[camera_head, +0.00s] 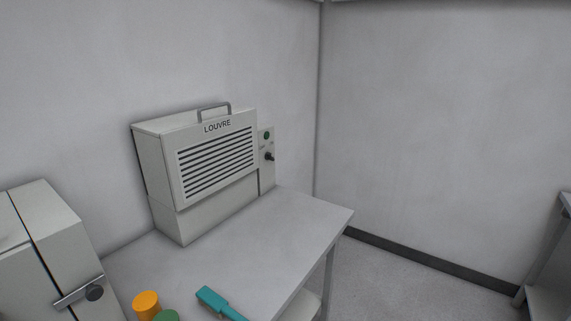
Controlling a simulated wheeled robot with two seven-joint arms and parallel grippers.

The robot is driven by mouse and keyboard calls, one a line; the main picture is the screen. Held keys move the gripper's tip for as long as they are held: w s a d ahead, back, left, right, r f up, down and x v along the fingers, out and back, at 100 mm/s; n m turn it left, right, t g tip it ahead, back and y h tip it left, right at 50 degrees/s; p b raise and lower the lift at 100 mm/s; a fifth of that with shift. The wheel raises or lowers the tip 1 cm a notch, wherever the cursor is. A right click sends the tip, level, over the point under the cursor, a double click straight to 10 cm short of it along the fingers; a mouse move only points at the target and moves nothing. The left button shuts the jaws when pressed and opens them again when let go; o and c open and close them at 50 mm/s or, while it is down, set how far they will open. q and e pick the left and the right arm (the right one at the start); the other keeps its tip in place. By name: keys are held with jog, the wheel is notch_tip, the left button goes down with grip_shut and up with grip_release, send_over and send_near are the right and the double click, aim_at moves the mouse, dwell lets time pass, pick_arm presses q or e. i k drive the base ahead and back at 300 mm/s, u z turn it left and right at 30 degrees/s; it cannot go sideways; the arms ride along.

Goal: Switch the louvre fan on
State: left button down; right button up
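The louvre fan (200,165) is a pale grey box with dark slats, the word LOUVRE on its front and a handle on top. It stands on a grey table (255,240) against the wall. A narrow control panel (266,177) is at its right side. The panel has a green round button or lamp (267,135) at the top and a dark knob (269,157) below it. The small marks around the knob are too small to read, so its setting is unclear. Neither of my grippers is in view.
A grey cabinet with a bar handle and dark knob (95,293) stands at the lower left. An orange cylinder (146,303), a green round object (167,316) and a teal brush-like tool (215,300) are near the table's front. The right part of the tabletop is clear.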

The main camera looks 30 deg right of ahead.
aim_at(269, 156)
jog(key=z, duration=2.35)
jog(key=i, duration=2.65)
jog(key=u, duration=3.85)
